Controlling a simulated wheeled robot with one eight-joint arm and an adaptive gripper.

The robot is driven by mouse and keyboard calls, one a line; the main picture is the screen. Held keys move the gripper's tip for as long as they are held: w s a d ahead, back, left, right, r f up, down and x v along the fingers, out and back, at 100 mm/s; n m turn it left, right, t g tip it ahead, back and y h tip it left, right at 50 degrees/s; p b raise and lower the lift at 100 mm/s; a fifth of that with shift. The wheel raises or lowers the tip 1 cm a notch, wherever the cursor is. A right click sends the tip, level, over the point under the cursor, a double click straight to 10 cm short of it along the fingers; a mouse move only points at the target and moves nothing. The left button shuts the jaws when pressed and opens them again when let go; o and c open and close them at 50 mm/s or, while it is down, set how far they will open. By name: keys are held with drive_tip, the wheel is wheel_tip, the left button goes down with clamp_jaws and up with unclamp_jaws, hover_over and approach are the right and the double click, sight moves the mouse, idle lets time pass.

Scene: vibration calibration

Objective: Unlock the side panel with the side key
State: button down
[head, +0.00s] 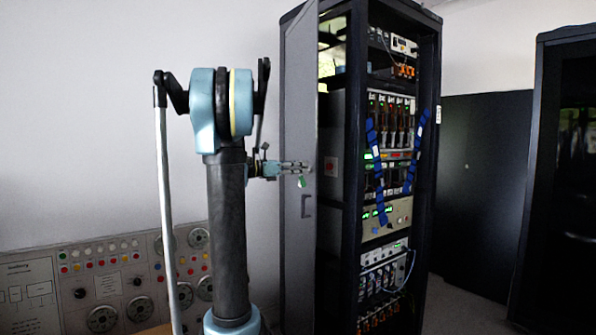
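The tall black equipment rack has a grey side panel (299,110) with a dark handle (306,206). My gripper (303,167) is in front of this panel, fingers pointing right, above the handle. A small green piece (302,182) hangs just under the fingertips; it appears to be the tag of the side key held between them. The key's metal part is too small to make out. I cannot tell whether the key touches the panel, and no keyhole is clearly visible.
The rack's open front (390,150) shows lit modules and blue cable bundles. A control panel (110,280) with knobs and dials stands at the lower left. A dark cabinet (565,180) stands at the far right. My arm hides part of the wall.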

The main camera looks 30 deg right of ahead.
idle(0.4)
drive_tip(key=m, duration=0.5)
drive_tip(key=shift+s+f+m, duration=0.1)
drive_tip(key=shift+s+m, duration=0.05)
drive_tip(key=shift+m, duration=0.15)
drive_tip(key=m, duration=0.5)
drive_tip(key=shift+s+a+f, duration=0.1)
drive_tip(key=shift+s+f, duration=0.1)
drive_tip(key=m, duration=0.4)
drive_tip(key=shift+s+f, duration=0.1)
drive_tip(key=shift+f, duration=0.05)
drive_tip(key=shift+f+m, duration=0.2)
drive_tip(key=shift+m, duration=1.5)
drive_tip(key=c, duration=1.7)
unclamp_jaws()
drive_tip(key=shift+s, duration=0.1)
